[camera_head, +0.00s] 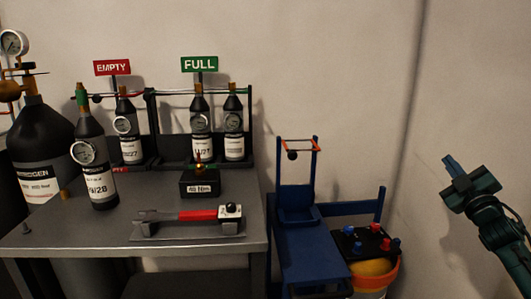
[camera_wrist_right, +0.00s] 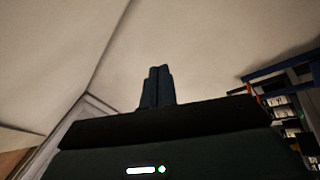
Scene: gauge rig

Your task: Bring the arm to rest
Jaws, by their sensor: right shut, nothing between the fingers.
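My right gripper (camera_head: 453,165) is at the right of the head view, raised in front of the bare wall and apart from the table and the blue cart. Its fingers are together with nothing between them. In the right wrist view the closed fingers (camera_wrist_right: 157,86) point up toward blank wall and ceiling. My left gripper is in neither view.
A grey table (camera_head: 185,255) holds several black bottles with gauges, a red-handled wrench (camera_head: 185,215) and a black 40 Nm block (camera_head: 200,183). EMPTY (camera_head: 112,67) and FULL (camera_head: 199,64) signs stand behind. A blue cart (camera_head: 315,262) and orange bucket (camera_head: 385,278) stand right of the table.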

